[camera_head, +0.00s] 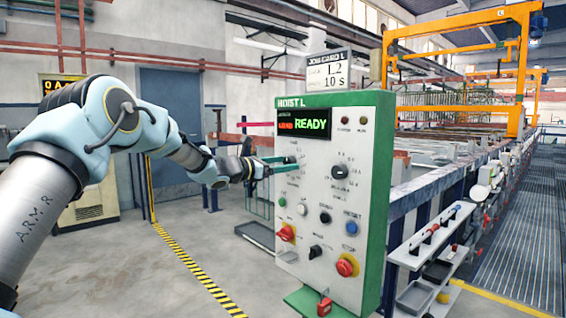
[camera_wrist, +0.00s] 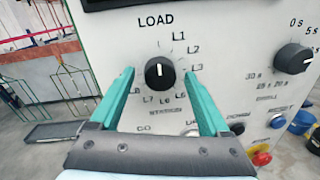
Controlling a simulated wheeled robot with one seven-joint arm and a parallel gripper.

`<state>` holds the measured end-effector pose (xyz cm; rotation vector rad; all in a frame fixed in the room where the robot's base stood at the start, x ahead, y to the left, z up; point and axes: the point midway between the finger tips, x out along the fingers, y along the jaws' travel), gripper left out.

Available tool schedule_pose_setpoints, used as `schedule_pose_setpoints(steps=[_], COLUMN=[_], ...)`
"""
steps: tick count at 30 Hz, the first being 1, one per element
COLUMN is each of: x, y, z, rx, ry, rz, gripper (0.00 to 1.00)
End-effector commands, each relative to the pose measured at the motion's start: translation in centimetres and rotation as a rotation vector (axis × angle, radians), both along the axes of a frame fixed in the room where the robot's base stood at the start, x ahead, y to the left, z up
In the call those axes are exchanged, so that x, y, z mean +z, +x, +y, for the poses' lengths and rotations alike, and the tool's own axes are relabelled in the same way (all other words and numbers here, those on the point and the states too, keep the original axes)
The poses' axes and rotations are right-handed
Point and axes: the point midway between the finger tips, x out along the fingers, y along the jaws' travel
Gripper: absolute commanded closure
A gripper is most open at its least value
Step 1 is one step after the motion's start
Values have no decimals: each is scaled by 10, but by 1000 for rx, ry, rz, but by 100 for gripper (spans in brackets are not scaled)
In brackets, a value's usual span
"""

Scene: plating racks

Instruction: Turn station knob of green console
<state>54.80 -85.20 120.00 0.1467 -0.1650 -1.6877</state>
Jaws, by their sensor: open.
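The green console (camera_head: 335,197), a white panel in a green housing marked HOIST L, stands in front of me. Its station knob (camera_wrist: 160,73) is black and round, with a white pointer line up towards LOAD; L1, L2, L3 and further marks ring it. My gripper (camera_wrist: 169,74) is open, one green finger either side of the knob in the wrist view. I cannot tell whether the tips touch the panel. In the head view my gripper (camera_head: 284,164) comes from the left to the panel's upper left and largely hides the knob. The display (camera_head: 303,124) reads LOAD READY.
A time knob (camera_wrist: 293,58) sits right of the station knob. Buttons and a red stop button (camera_head: 347,266) lie lower on the panel. A card sign (camera_head: 327,71) tops the console. A tank line with railings (camera_head: 440,178) runs behind right.

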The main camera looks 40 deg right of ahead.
Motion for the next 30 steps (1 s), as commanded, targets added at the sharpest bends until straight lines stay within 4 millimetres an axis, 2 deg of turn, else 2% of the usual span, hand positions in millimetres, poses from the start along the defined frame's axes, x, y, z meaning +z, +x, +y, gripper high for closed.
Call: schedule_pose_setpoints(steps=[5, 26, 30], x=[0, 0, 0], y=[0, 0, 0], z=[0, 1, 1], rx=[0, 0, 0], ry=[0, 0, 0], rz=[0, -1, -2], gripper=[21, 100, 100])
